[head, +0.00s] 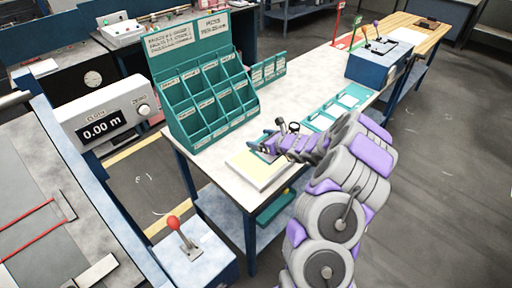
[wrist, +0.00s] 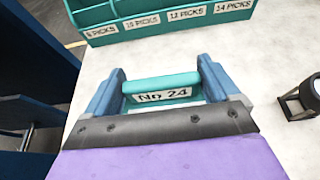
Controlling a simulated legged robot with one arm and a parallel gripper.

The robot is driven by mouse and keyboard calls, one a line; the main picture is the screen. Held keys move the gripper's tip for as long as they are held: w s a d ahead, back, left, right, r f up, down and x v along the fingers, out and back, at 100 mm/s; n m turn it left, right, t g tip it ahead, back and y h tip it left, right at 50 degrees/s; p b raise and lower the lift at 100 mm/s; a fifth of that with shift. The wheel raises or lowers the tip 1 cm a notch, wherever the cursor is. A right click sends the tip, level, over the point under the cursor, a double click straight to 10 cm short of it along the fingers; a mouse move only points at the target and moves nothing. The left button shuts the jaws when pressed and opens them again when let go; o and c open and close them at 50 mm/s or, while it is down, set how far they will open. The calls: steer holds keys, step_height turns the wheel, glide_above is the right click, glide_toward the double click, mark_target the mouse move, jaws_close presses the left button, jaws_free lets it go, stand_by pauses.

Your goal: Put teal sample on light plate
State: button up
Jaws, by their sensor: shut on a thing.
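My gripper (wrist: 160,88) is shut on the teal sample (wrist: 158,83), a small rounded bar with a white label reading "No 24". The sample spans the gap between the two blue fingers. In the head view my gripper (head: 265,148) is over the far part of the pale light plate (head: 250,172), near the table's front left corner. The sample is too small there to make out clearly. I cannot tell whether it touches the surface below. The plate's far part is partly hidden by my gripper.
A teal pigeonhole rack (head: 205,100) labelled with picks stands behind my gripper; its front edge (wrist: 165,20) shows in the wrist view. A small black stand (wrist: 303,99) is right of my gripper. Teal frames (head: 340,106) and a blue box (head: 378,62) lie farther along the table.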

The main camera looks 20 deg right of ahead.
steer(key=shift+w+a, duration=0.35)
steer(key=shift+a, duration=0.35)
steer(key=shift+w+a+f, duration=0.15)
steer(key=shift+w+a, duration=0.2)
steer(key=shift+a, duration=0.15)
steer(key=f, duration=0.1)
steer(key=f+b, duration=0.1)
steer(key=f, duration=0.1)
steer(key=shift+d, duration=0.35)
steer(key=shift+d+f, duration=0.2)
steer(key=shift+f, duration=0.05)
steer(key=shift+a, duration=0.15)
steer(key=o, duration=0.8)
steer(key=shift+a, duration=0.1)
